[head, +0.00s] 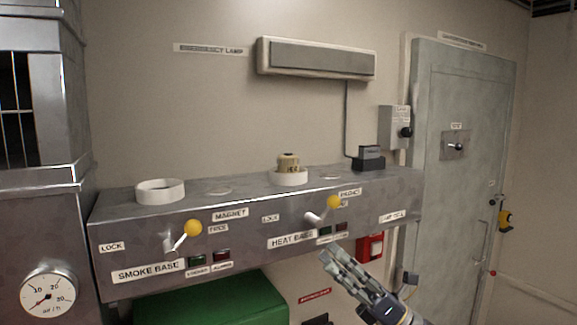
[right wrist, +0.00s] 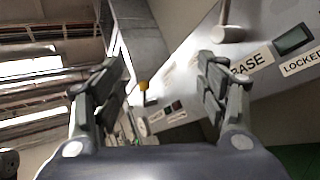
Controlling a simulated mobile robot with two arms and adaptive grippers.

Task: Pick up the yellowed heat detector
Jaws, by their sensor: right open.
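The yellowed heat detector (head: 288,163) is a small tan-yellow piece sitting in the white ring of the heat base (head: 289,179) on top of the grey metal bench (head: 240,194). My right gripper (head: 330,262) is in front of the bench, below and to the right of the detector, apart from it. In the right wrist view its two fingers (right wrist: 158,90) are spread with nothing between them. The detector is not seen in the right wrist view. My left gripper is not in view.
A yellow-knobbed lever (head: 333,203) labelled heat base and another lever (head: 192,228) labelled smoke base stick out from the bench front. An empty white ring (head: 160,191) stands at left. A black block (head: 369,159) with a cable stands at right. A green box (head: 212,303) is below.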

